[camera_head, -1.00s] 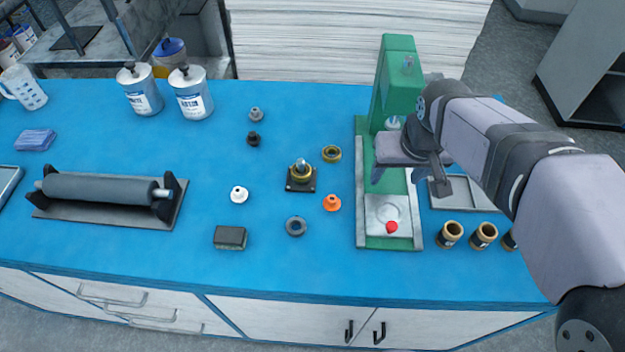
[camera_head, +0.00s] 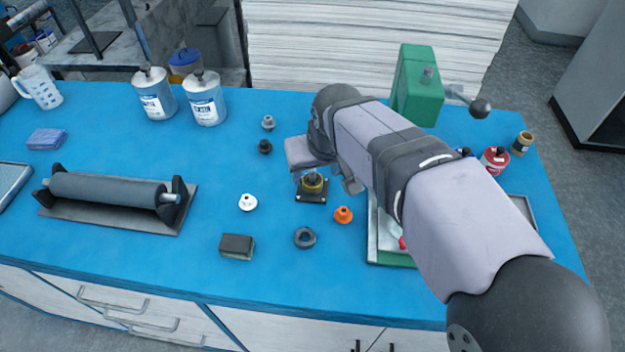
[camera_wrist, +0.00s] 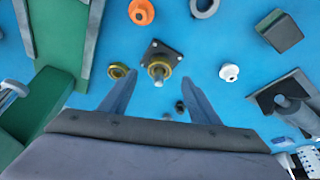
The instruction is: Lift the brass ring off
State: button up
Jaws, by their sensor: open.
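A brass ring (camera_head: 313,186) sits around the upright metal post of a square black base (camera_head: 312,198) in the middle of the blue bench. The same ring (camera_wrist: 160,70) and base (camera_wrist: 154,47) show in the wrist view, with the post's tip pointing toward the camera. My gripper (camera_wrist: 158,78) is open and empty. Its two fingers are apart on either side of the post in the wrist view, and it hangs over the base. I cannot tell how far the fingertips are above the ring. A second brass ring (camera_wrist: 118,70) lies just left of the left fingertip.
An orange knob (camera_head: 343,215), a dark grey ring (camera_head: 305,237) and a white knob (camera_head: 247,202) lie around the base. A dark roller (camera_head: 107,189) on a stand is at left.

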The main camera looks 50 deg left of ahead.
aim_at(314, 177)
jog(key=shift+p+x, duration=0.65)
jog(key=shift+x, duration=1.9)
jog(key=shift+w+a, duration=0.1)
jog(key=shift+a, duration=0.05)
jog(key=c, duration=1.2)
